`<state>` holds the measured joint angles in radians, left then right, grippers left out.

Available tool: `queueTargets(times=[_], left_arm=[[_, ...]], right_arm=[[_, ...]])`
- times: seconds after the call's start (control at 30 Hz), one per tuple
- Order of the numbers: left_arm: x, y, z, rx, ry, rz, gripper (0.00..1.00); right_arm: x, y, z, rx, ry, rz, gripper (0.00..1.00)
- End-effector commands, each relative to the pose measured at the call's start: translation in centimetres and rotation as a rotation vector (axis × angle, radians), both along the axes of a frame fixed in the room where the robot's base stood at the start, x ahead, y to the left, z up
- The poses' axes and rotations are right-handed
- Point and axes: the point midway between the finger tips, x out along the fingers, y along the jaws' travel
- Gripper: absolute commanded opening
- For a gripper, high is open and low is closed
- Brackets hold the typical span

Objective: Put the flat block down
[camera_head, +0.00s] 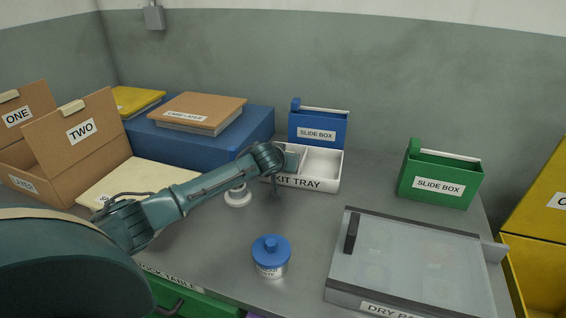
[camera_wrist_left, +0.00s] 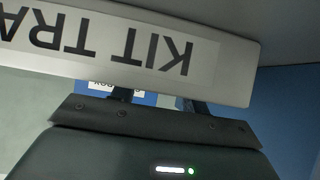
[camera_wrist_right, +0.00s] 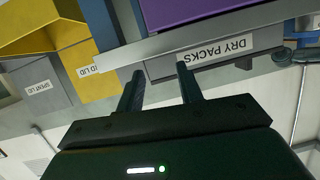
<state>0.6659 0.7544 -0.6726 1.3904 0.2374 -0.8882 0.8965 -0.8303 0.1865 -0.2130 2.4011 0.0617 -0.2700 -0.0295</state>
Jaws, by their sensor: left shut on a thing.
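The white kit tray (camera_head: 300,181) stands near the middle back of the table. My left gripper (camera_head: 288,160) reaches into its left part, behind the front wall. In the left wrist view the tray wall (camera_wrist_left: 215,60) covers the fingertips of that gripper (camera_wrist_left: 158,96). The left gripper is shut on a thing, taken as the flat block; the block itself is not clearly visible. My right gripper (camera_wrist_right: 160,88) is open and empty, with its fingers near the dry packs case (camera_wrist_right: 235,48), and is out of the head view.
The tray's right compartment (camera_head: 322,162) looks empty. A blue slide box (camera_head: 318,125) stands behind it, a green slide box (camera_head: 440,180) to the right. A blue-lidded jar (camera_head: 271,258) and the clear-lidded dry packs case (camera_head: 410,260) are in front.

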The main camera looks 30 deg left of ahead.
Motion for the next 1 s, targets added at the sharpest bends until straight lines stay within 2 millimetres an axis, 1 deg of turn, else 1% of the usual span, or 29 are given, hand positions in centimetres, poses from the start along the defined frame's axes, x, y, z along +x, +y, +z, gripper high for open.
queueTargets(times=[0.17, 0.27, 0.3, 0.4, 0.67, 0.73, 0.87, 1.0], left_arm=[[0.0, 0.0, 0.1, 0.0, -0.001, -0.001, 0.18], [0.0, 0.0, -0.1, -0.001, 0.0, 0.0, 0.18], [0.0, 0.0, -0.1, -0.001, 0.0, 0.001, 0.47], [0.0, 0.0, -0.1, 0.0, 0.0, 0.0, 0.54], [0.0, 0.0, 0.2, 0.001, -0.002, 0.0, 0.54], [-0.3, -0.1, 0.5, 0.0, -0.001, -0.002, 0.54], [-1.6, -0.6, 1.4, 0.0, -0.001, -0.004, 0.54], [-3.7, -1.3, 3.0, 0.002, -0.001, -0.003, 0.54]], right_arm=[[0.0, 0.0, 0.0, -0.001, 0.0, 0.001, 0.36], [0.0, 0.0, 0.0, -0.001, 0.001, 0.001, 0.36], [0.0, 0.0, 0.0, -0.002, 0.0, 0.002, 0.36], [0.0, 0.0, 0.0, -0.002, 0.001, 0.002, 0.36], [0.0, 0.0, 0.1, -0.001, 0.002, 0.001, 0.36], [0.0, 0.0, 0.2, 0.001, 0.001, 0.001, 0.36], [0.0, -0.1, 0.8, 0.008, -0.002, -0.004, 0.36], [0.0, -0.4, 1.5, 0.018, -0.007, -0.013, 0.36]])
